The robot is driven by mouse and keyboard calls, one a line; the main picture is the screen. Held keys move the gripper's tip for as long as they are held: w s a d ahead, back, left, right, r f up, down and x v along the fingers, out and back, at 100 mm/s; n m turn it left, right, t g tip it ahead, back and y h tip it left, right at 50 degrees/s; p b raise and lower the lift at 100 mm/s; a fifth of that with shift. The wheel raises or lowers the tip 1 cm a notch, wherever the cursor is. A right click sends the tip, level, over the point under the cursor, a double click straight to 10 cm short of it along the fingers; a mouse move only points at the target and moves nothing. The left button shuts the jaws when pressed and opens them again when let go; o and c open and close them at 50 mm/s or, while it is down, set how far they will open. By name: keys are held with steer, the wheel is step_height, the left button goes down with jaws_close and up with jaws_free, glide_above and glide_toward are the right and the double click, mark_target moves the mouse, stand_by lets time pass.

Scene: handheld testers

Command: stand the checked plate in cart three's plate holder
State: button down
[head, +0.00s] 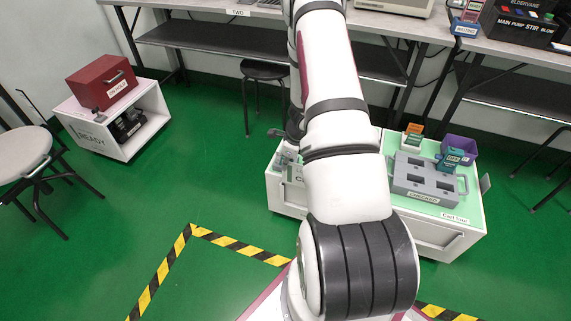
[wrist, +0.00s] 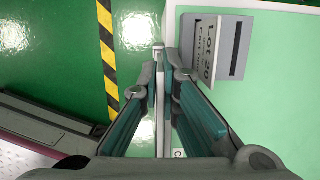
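My gripper (wrist: 162,72) has its two teal-padded fingers close together in the wrist view, shut on a thin pale plate (wrist: 160,58) seen edge-on. The plate's face is hidden there, so I cannot read it. In the head view my arm hides most of the gripper and the middle of the left cart (head: 287,207), whose name I cannot read. A grey block with a dark slot (wrist: 237,48), lettered "Lot 20", lies on a pale green top (wrist: 280,100) to the right of the fingers. The plate is apart from that slot, near the top's left edge.
Cart four (head: 462,226) stands at right with a grey slotted tray (head: 425,181) and a purple bin (head: 459,147). A low white cart (head: 128,146) carries a red case (head: 102,82). A black stool (head: 264,70) stands behind.

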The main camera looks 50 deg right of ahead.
mark_target(283, 182)
steer(key=shift+s+d+b+x, duration=0.1)
steer(key=shift+s+b+x, duration=0.1)
steer(key=shift+b+x, duration=0.8)
steer(key=shift+s+d+b+x, duration=0.1)
steer(key=shift+s+b+x, duration=0.15)
steer(key=shift+b+x, duration=0.75)
steer(key=shift+s+b+x, duration=0.2)
steer(key=shift+b+x, duration=0.75)
steer(key=shift+x, duration=0.1)
